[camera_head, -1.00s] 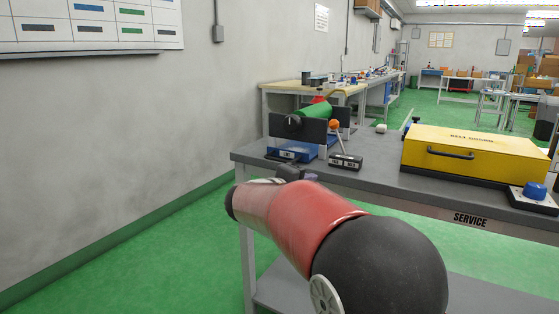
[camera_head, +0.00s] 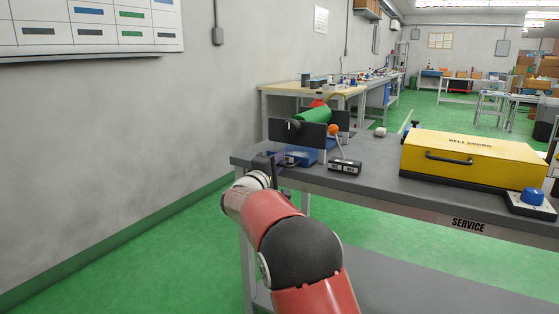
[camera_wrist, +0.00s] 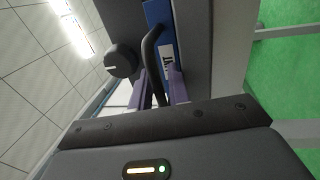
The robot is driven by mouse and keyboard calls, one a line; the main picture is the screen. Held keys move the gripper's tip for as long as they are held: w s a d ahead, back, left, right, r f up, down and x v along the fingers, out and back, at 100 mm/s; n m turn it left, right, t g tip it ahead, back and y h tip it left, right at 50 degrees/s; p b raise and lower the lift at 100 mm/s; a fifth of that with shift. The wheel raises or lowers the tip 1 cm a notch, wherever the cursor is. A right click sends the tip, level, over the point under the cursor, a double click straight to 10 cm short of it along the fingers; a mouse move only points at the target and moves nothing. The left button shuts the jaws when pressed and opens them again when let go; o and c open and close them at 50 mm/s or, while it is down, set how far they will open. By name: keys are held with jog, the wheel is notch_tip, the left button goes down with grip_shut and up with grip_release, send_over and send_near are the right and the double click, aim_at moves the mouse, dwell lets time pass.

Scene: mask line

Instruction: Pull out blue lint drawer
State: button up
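The blue lint drawer (camera_head: 303,158) sits low in the dark machine at the left end of the grey bench; my gripper partly covers its front. In the wrist view its blue front with a white label (camera_wrist: 158,28) shows close up, with a black bar handle (camera_wrist: 152,50) curving out from it. My gripper (camera_head: 279,160) is at the drawer's front. In the wrist view its two purplish fingers (camera_wrist: 162,85) stand either side of the handle's end. A gap shows beside the handle, so the fingers look open; contact is unclear.
A green roller (camera_head: 313,115) and a black knob (camera_head: 293,126) are above the drawer. An orange-knobbed lever (camera_head: 333,130) and a small black counter box (camera_head: 345,167) stand to the right. A yellow belt guard (camera_head: 470,155) and blue button (camera_head: 532,196) are farther right. Open floor lies left.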

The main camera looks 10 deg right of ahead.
jog(key=shift+d, duration=0.1)
grip_shut()
jog(key=r+b+v, duration=0.2)
jog(key=b+v, duration=0.8)
jog(key=v, duration=0.6)
jog(key=shift+a+r+b, duration=0.2)
jog(key=shift+r+b, duration=0.2)
jog(key=shift+s, duration=0.1)
grip_release()
